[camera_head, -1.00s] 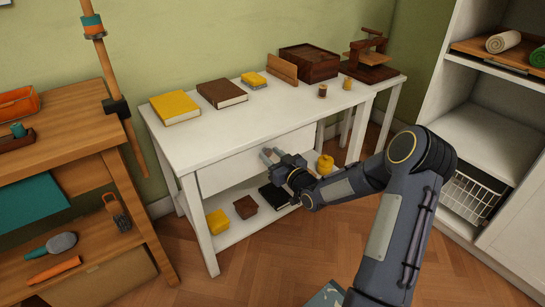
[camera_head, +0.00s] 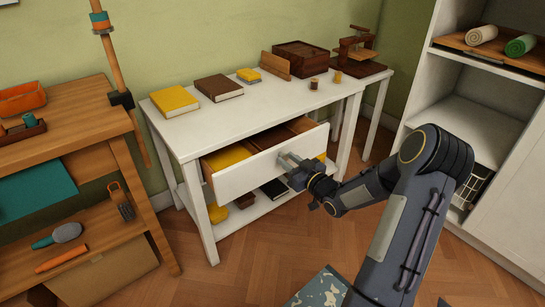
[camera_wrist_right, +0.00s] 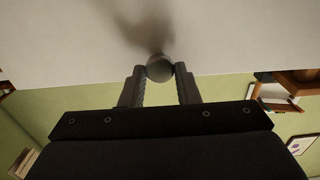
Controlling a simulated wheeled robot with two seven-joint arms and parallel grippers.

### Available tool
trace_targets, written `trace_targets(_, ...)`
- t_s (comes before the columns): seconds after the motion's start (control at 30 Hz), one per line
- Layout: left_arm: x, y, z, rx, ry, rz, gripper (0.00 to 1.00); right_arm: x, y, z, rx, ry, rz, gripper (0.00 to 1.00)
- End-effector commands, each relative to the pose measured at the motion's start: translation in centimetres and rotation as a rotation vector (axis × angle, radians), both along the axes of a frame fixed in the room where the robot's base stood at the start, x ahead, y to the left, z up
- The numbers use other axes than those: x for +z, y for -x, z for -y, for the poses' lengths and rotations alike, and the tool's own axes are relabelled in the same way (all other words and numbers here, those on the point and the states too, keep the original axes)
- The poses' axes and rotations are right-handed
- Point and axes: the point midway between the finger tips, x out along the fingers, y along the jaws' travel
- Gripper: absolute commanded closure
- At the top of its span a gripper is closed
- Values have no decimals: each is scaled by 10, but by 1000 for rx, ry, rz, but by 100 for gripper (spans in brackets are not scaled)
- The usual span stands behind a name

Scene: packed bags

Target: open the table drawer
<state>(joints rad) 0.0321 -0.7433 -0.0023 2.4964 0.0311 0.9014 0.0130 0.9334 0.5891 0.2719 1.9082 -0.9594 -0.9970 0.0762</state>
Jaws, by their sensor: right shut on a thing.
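The table drawer (camera_head: 240,178) is white and sits under the top of the white table (camera_head: 265,115). It is pulled part of the way out, and yellow and brown things show inside it. My right gripper (camera_head: 287,161) is at the drawer's front. In the right wrist view its two fingers are shut on a round grey knob (camera_wrist_right: 160,68) on the white drawer front. My left gripper is not in view.
Yellow and brown books (camera_head: 219,87), a dark wooden box (camera_head: 300,61) and small items stand on the tabletop. A wooden workbench (camera_head: 60,125) is at left, white shelving (camera_head: 460,125) at right.

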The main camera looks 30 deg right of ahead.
Motion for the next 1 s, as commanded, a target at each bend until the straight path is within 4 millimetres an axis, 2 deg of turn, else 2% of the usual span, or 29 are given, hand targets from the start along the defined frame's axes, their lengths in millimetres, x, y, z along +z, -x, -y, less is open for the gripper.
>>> trace_targets(0.03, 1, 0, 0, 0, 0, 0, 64, 1, 18, 3, -2, 2, -3, 100)
trace_targets(0.2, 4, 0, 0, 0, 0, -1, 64, 1, 74, 6, -1, -1, -2, 100)
trace_targets(0.4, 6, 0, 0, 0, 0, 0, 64, 1, 130, 11, -2, -1, -1, 100)
trace_targets(0.5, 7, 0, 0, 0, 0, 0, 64, 1, 150, 12, 0, -1, 1, 100)
trace_targets(0.7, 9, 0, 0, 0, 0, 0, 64, 1, 177, 14, 1, -1, 2, 100)
trace_targets(1.0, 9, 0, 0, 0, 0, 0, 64, 1, 186, 14, 5, 0, 3, 100)
